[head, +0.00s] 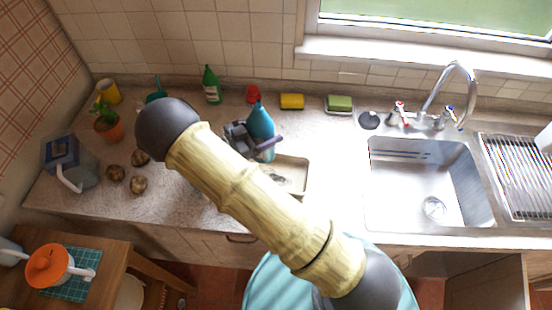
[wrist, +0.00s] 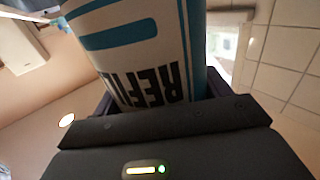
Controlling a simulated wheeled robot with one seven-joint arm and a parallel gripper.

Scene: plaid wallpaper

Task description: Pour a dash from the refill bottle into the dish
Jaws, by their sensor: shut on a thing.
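The refill bottle (head: 262,122), blue with a narrow top, is above the worktop in the head view and looks roughly upright, perhaps slightly tilted. My gripper (head: 257,146) is shut around its body. In the wrist view, the refill bottle (wrist: 150,50) fills the top middle, with a white and blue label and dark letters reading "REFIL". The dish cannot be made out for sure. A beige tray (head: 302,172) lies just below and right of the bottle, with something dark in it, partly hidden by my arm.
The sink (head: 415,180) is to the right. Along the back wall stand a green bottle (head: 212,88), a red item (head: 252,94), a yellow sponge (head: 291,101) and a green sponge (head: 340,103). A jug (head: 75,175) and several brown round items (head: 115,173) are at left.

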